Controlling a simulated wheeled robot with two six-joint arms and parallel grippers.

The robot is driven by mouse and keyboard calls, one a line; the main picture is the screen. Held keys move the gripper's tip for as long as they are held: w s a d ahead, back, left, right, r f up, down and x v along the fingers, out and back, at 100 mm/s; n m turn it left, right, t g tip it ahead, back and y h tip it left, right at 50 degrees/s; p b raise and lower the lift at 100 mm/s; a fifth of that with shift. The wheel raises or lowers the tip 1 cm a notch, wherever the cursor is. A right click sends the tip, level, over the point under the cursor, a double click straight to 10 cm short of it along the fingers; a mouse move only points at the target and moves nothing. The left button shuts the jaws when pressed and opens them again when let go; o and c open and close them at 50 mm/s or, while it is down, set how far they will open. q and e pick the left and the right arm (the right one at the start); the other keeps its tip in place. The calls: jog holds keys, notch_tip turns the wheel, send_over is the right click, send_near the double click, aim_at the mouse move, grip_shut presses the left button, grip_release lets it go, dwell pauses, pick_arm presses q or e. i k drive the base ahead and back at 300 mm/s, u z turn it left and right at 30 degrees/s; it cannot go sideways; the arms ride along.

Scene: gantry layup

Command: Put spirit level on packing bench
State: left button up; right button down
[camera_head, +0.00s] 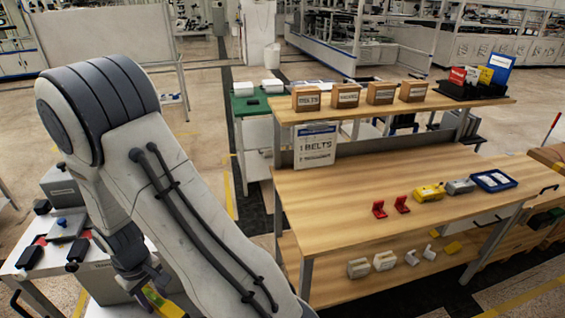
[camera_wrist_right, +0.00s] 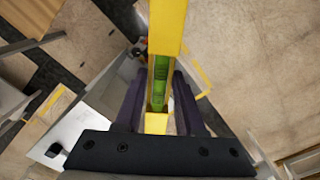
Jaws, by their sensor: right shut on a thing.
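The spirit level is a yellow bar (camera_wrist_right: 168,25) with a green vial, held upright between the dark fingers of my right gripper (camera_wrist_right: 158,90) in the right wrist view. In the head view my right gripper (camera_head: 140,275) is at lower left, partly hidden behind my arm, with a piece of the yellow level (camera_head: 165,303) showing below it. A wooden bench (camera_head: 330,205) with a raised shelf stands at the right, apart from the level; no readable label names it the packing bench. My left gripper is not in view.
On the wooden bench are red brackets (camera_head: 379,209), a yellow block (camera_head: 428,192), a grey block (camera_head: 460,187) and a blue tray (camera_head: 493,181). Its left half is bare. A light table (camera_head: 28,275) with dark tools is at left.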

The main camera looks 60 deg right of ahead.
aim_at(331, 224)
jog(key=z, duration=1.8)
